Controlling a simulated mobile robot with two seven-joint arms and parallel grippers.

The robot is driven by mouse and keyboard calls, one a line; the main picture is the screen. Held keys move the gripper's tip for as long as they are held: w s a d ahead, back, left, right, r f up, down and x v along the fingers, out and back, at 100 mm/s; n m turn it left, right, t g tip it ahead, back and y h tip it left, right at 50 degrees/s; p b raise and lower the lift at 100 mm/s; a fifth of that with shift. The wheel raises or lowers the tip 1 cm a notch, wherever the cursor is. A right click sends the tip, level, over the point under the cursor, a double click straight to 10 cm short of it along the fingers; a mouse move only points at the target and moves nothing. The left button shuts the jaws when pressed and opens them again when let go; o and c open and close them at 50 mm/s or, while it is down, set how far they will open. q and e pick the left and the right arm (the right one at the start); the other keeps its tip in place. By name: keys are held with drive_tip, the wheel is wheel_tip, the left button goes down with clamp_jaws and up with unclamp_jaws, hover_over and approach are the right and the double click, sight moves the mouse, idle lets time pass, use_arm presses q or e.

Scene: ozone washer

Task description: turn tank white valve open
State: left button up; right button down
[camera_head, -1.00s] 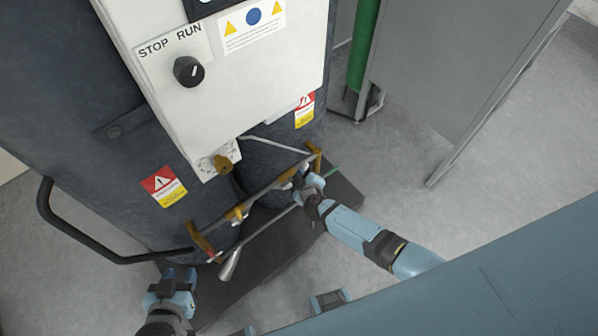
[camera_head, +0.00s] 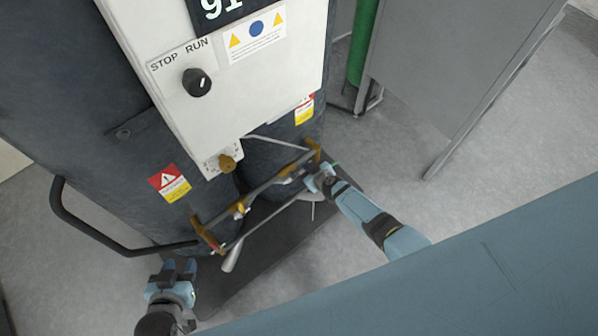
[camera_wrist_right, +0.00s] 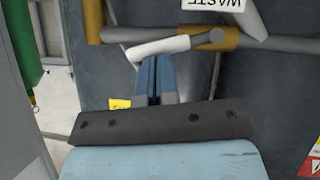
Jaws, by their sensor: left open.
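The white valve handle (camera_wrist_right: 160,48) lies nearly level across the wrist view, in front of a grey pipe. My right gripper (camera_wrist_right: 155,62) has its two blue fingers close together just below the handle, their tips at its lower edge; I cannot tell whether they touch it. In the head view my right gripper (camera_head: 312,182) is at the right end of the pipework, and its fingertips are hard to make out. The dark tank (camera_head: 135,120) stands behind. My left gripper (camera_head: 178,268) is open and empty, low at the left, apart from the pipes.
Brass fittings (camera_head: 238,208) join the pipes in front of the tanks. A pale pipe end (camera_head: 232,258) points down at the left. A black bent rail (camera_head: 110,240) stands near my left gripper. A white control box (camera_head: 235,80) overhangs the pipework. A grey panel (camera_head: 455,70) stands at right.

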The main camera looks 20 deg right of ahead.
use_arm(q)
drive_tip(key=shift+f, duration=0.2)
use_arm(e)
drive_tip(key=shift+w+d+f, duration=0.1)
use_arm(q)
drive_tip(key=shift+d+f+b, duration=0.2)
drive_tip(key=shift+f+b, duration=0.55)
drive_tip(key=shift+b, duration=0.25)
use_arm(e)
drive_tip(key=shift+w+d+f+m+g+y, duration=0.1)
drive_tip(key=shift+d+f+m+g+y, duration=0.2)
drive_tip(key=shift+m+y, duration=0.3)
use_arm(q)
drive_tip(key=shift+w+f, duration=0.1)
use_arm(e)
drive_tip(key=shift+f, duration=0.1)
use_arm(q)
wheel_tip(320, 180, up, 6)
drive_tip(key=s+a+p, duration=0.1)
drive_tip(key=p, duration=0.5)
drive_tip(key=shift+s+a+p, duration=0.15)
drive_tip(key=shift+s+p, duration=0.25)
use_arm(e)
drive_tip(key=w+r+v, duration=0.1)
drive_tip(key=r+v, duration=0.1)
drive_tip(key=v, duration=1.1)
drive_tip(key=shift+w+a, duration=0.2)
drive_tip(key=shift+a, duration=0.2)
drive_tip(key=shift+r, duration=0.1)
